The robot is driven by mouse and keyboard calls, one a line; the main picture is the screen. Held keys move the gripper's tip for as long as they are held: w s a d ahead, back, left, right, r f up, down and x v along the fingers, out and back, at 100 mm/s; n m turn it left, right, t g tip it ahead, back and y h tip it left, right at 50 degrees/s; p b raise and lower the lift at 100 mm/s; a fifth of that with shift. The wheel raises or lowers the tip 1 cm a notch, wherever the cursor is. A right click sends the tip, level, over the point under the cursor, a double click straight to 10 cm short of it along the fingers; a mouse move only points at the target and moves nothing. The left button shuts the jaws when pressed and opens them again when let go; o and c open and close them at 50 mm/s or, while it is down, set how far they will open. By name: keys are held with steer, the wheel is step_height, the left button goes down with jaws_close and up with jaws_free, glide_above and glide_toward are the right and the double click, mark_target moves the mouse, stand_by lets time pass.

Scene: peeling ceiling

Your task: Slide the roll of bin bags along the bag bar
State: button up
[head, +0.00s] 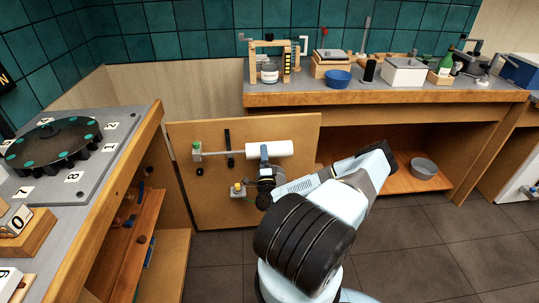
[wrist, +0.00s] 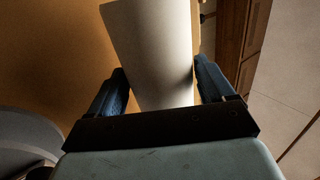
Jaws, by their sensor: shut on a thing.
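The white roll of bin bags (head: 282,149) sits level at the right part of the bag bar (head: 220,152), in front of a wooden door panel (head: 215,205). The thin bar runs left from the roll to a block with a green top (head: 197,150). My gripper (head: 264,151) is around the roll near its left end, shut on it. In the wrist view the roll (wrist: 155,45) lies between the two blue fingers of my gripper (wrist: 163,85). The part of the roll behind my gripper is hidden in the head view.
A dark upright bar (head: 228,147) stands on the panel left of the roll. A small yellow and green fitting (head: 237,189) is below it. A grey counter (head: 115,160) is at the left, and a shelf with a grey bowl (head: 424,168) is at the right.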

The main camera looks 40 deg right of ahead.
mark_target(249, 159)
steer(key=shift+w+a, duration=0.55)
steer(key=shift+a, duration=0.4)
steer(key=shift+w+a, duration=0.5)
steer(key=shift+a, duration=0.4)
steer(key=shift+w+a, duration=0.55)
steer(key=shift+a, duration=0.4)
steer(key=w+a, duration=0.5)
steer(key=a, duration=0.4)
steer(key=shift+w+a, duration=0.25)
steer(key=shift+a, duration=0.15)
steer(key=o, duration=1.4)
steer(key=v, duration=1.4)
steer(key=shift+d, duration=0.1)
